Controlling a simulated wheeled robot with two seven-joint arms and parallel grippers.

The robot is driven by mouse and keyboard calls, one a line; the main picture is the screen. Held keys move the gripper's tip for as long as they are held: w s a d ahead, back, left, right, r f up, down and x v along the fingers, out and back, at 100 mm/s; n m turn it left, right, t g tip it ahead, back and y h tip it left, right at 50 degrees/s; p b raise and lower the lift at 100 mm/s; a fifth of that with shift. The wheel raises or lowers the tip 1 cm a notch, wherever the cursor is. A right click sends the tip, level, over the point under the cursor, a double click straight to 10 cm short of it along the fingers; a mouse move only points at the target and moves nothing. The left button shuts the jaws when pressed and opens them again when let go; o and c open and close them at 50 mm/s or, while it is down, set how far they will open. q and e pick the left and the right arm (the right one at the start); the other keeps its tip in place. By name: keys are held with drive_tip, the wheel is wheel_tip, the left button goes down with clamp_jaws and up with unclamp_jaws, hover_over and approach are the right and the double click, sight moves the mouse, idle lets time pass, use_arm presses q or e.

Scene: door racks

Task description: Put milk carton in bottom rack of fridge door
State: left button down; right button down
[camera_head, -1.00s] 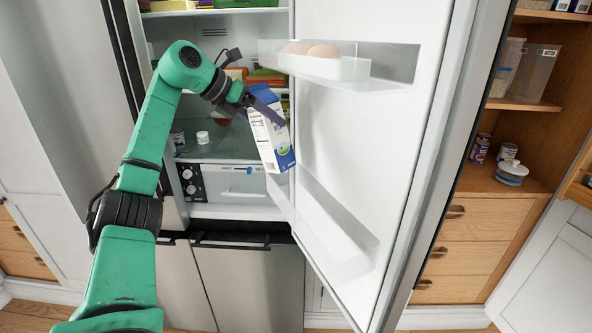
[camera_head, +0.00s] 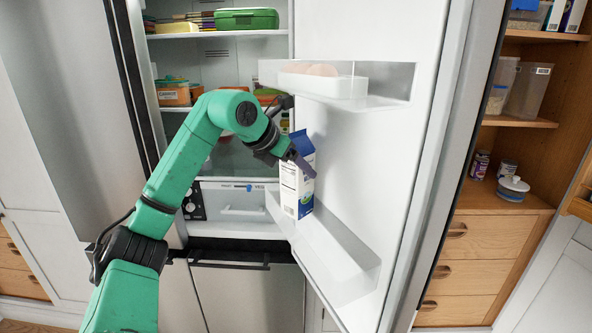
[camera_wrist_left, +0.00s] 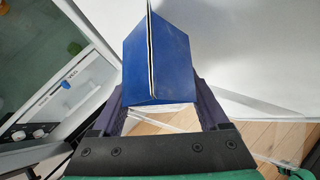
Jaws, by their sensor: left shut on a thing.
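The milk carton (camera_head: 296,190) is blue and white and nearly upright. My left gripper (camera_head: 303,160) is shut on its upper part. In the left wrist view, the carton's blue top (camera_wrist_left: 155,60) sits between the two dark fingers of the gripper (camera_wrist_left: 160,110). In the head view the carton's base overlaps the far end of the bottom rack (camera_head: 345,285) of the open fridge door (camera_head: 385,150). I cannot tell whether the base touches the rack floor. The rest of the bottom rack looks empty. My right gripper is not in view.
An upper door rack (camera_head: 345,88) holds eggs (camera_head: 320,69) above the carton. The fridge shelves at left hold a green box (camera_head: 246,18) and other items. A wooden cabinet (camera_head: 480,240) stands right of the door.

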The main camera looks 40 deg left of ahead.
use_arm(q)
drive_tip(key=shift+s+f, duration=0.1)
drive_tip(key=shift+f, duration=0.75)
drive_tip(key=shift+a+f, duration=0.25)
drive_tip(key=shift+f, duration=0.05)
drive_tip(key=shift+d, duration=0.1)
unclamp_jaws()
drive_tip(key=v, duration=1.2)
